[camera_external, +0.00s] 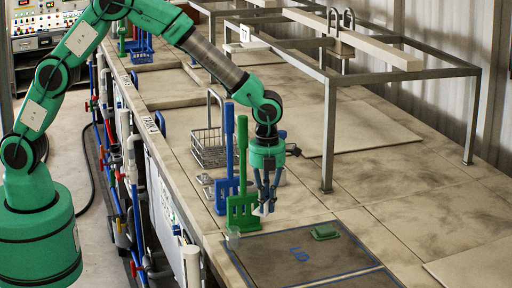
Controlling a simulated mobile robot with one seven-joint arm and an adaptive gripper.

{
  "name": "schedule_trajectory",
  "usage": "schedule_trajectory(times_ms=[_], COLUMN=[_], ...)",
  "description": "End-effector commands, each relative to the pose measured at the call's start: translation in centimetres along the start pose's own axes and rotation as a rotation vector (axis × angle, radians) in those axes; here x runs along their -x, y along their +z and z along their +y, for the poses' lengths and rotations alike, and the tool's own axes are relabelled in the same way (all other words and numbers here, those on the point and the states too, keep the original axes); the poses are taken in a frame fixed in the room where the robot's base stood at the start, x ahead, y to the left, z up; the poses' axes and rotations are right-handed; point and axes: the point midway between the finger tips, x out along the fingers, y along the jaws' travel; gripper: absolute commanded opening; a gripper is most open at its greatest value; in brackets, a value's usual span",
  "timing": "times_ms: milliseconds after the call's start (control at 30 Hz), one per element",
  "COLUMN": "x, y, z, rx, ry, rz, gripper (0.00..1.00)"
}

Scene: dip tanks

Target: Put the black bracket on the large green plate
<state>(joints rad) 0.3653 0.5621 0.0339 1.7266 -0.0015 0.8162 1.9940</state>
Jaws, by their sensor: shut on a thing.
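My gripper (266,208) points down over the worktop, just right of the upright green paddle-shaped tool (242,211). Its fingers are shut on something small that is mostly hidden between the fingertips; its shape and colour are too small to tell. I cannot make out a black bracket clearly anywhere. A green flat piece (325,232) with a raised top lies on the dark panel (290,258) marked 6, to the right of and nearer the camera than my gripper. I cannot tell whether it is the large green plate.
A blue paddle-shaped tool (227,155) stands beside the green one. A wire basket (210,148) is behind them. A metal frame (327,135) with a beam and shackles stands at the back right. The worktop (410,195) right of my gripper is clear.

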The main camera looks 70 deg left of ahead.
Motion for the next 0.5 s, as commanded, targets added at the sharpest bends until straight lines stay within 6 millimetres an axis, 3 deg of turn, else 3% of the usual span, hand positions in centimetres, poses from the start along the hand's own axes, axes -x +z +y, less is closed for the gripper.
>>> schedule_trajectory(times_ms=[267, 500], x=[0.0, -0.1], y=[0.1, 0.8], z=[-0.2, -1.8], rx=[0.001, 0.001], ry=[0.000, 0.000], rz=[0.000, 0.000], gripper=[0.00, 0.00])
